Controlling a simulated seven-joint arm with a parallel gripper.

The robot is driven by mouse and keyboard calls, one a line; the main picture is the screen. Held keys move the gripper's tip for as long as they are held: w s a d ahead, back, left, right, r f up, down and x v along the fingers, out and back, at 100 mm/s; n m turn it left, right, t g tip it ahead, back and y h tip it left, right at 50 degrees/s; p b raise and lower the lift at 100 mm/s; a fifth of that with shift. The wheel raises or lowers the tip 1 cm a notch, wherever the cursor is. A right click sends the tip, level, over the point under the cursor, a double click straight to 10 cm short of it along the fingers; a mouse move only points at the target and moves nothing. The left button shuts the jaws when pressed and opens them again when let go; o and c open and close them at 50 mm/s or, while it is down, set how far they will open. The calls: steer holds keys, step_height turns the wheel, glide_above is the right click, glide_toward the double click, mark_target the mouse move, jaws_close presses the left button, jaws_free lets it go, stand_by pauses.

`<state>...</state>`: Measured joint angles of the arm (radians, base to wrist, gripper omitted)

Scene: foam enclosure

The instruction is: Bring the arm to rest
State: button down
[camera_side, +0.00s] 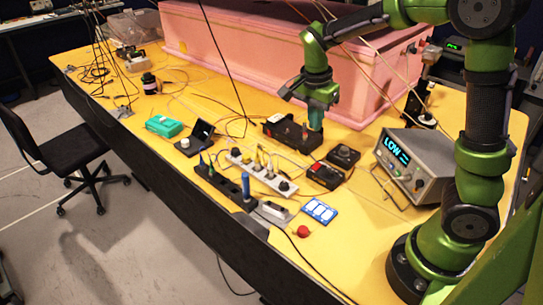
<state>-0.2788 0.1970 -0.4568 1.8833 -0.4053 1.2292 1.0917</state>
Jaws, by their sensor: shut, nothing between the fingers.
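My gripper (316,122) hangs at the end of my green arm above the yellow table (225,88), in front of the pink foam enclosure (245,40). Its fingers are shut with nothing between them. They point down beside a black and red box (291,134); I cannot tell whether they touch it. My arm reaches across from its base at the lower right of the table.
A grey instrument (411,165) with a lit "LOW" display stands at the right. Power strips (262,172), small black boxes (343,157), a teal box (164,126) and loose cables crowd the table. A black chair (60,150) stands at the left.

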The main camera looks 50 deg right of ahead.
steer(key=shift+a+r, duration=0.15)
steer(key=shift+r, duration=0.35)
